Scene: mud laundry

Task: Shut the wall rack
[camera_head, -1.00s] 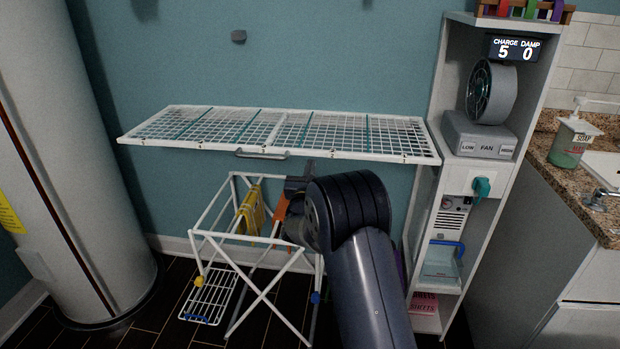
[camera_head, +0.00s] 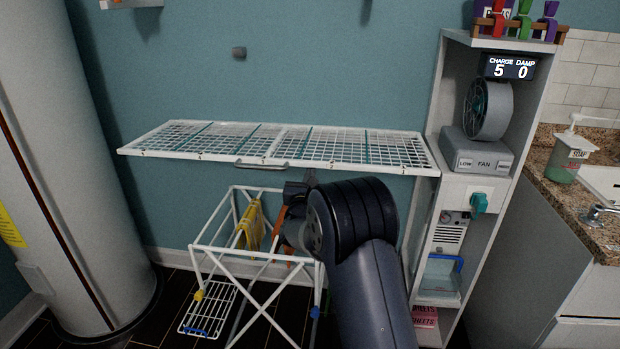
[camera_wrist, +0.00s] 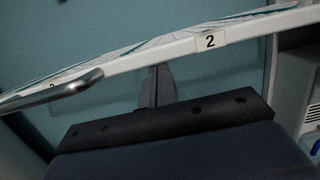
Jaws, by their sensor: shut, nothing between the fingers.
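The white wire wall rack (camera_head: 290,143) is folded out from the teal wall and lies about level. Its metal bar handle (camera_head: 262,165) is on the front edge. My gripper (camera_head: 309,178) is shut and empty, just below the front edge and right of the handle. In the wrist view, its fingers (camera_wrist: 157,82) point up below the rail. Whether they touch the rack's underside I cannot tell.
A white folding airer (camera_head: 262,255) with a yellow cloth (camera_head: 252,224) stands below the rack. A grey shelf unit (camera_head: 466,180) with a fan (camera_head: 487,108) adjoins the rack's right end. A large white cylinder (camera_head: 70,170) stands at left.

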